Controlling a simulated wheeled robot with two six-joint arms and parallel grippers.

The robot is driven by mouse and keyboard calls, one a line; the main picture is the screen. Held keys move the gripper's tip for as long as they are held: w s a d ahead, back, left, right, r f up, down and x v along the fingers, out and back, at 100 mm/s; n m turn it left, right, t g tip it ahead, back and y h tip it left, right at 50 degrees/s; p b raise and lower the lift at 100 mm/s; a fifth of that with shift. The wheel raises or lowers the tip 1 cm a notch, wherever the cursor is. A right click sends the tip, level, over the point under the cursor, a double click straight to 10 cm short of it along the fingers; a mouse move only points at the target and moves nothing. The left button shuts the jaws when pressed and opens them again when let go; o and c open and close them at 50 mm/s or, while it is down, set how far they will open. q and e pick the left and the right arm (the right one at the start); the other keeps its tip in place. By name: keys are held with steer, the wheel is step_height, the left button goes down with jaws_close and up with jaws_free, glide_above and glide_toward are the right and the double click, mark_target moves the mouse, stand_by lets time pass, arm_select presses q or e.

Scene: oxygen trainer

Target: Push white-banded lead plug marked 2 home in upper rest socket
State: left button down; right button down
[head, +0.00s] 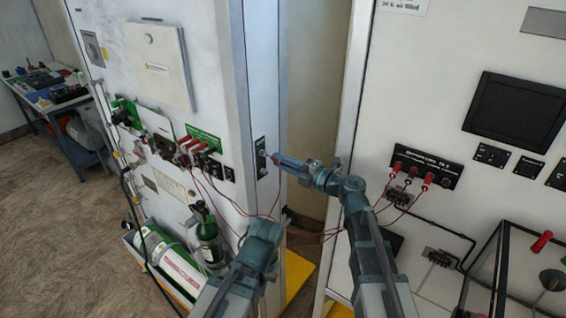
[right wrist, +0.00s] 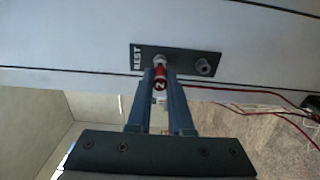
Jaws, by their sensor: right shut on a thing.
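The dark REST plate (right wrist: 184,72) is on the pale cabinet wall and has two sockets; it also shows in the head view (head: 260,158). My right gripper (right wrist: 161,80) is shut on the red lead plug marked 2 (right wrist: 160,84), whose white band shows between the fingers. The plug's front end is lined up with the socket (right wrist: 159,60) nearest the REST lettering and appears to meet it; how deep it sits I cannot tell. The other REST socket (right wrist: 204,66) is empty. My left gripper (head: 264,232) is lower, apart from the plate; its fingers are not clear.
Red leads (head: 225,195) run from plugs on the green-labelled left panel (head: 203,139) and hang between the cabinets. The right cabinet carries a black socket panel (head: 427,166) with red plugs. A narrow gap (head: 312,110) separates the cabinets.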

steer(key=shift+x, duration=1.1)
steer(key=c, duration=0.7)
jaws_free()
steer(key=shift+a, duration=0.1)
steer(key=shift+c, duration=0.2)
steer(key=v, duration=1.4)
